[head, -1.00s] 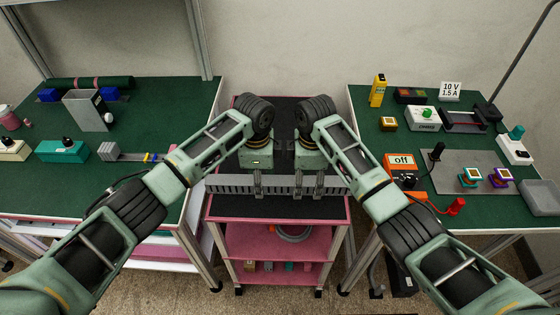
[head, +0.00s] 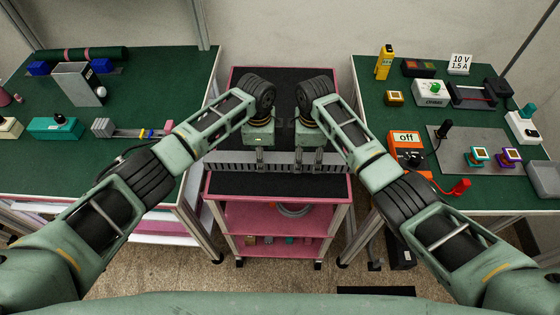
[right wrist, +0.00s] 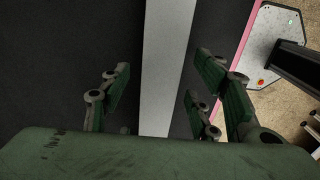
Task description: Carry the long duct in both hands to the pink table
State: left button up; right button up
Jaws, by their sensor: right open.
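The long duct (head: 230,163) is a grey slotted channel lying crosswise over the black top of the pink table (head: 280,186), near its front edge. Both my grippers come down over its middle from behind. My right gripper (head: 309,161) is open. In the right wrist view the duct (right wrist: 168,60) runs as a pale strip between the spread fingers (right wrist: 165,103), with gaps on both sides. My left gripper (head: 261,160) is at the duct just left of the right one; its fingers overlap, so its grip is unclear. The duct appears to rest on the table.
A green bench at left (head: 150,93) holds a grey bin (head: 78,84) and a teal box (head: 54,127). A green bench at right (head: 375,110) holds an orange "off" box (head: 407,146) and several devices. Narrow floor gaps separate the benches from the pink table.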

pick_arm(q)
notch_tip(320, 180, down, 2)
jog(key=shift+s, duration=0.1)
pick_arm(e)
notch_tip(320, 180, down, 2)
jog(key=shift+s+f, duration=0.1)
jog(key=shift+s, duration=0.05)
pick_arm(q)
jog(key=shift+f, duration=0.45)
pick_arm(e)
jog(key=shift+f, duration=0.4)
pick_arm(q)
jog(key=shift+c, duration=0.9)
pick_arm(e)
jog(key=shift+c, duration=0.9)
pick_arm(q)
grip_shut()
pick_arm(e)
grip_shut()
pick_arm(q)
jog(key=shift+r, duration=0.1)
pick_arm(e)
jog(key=shift+r, duration=0.1)
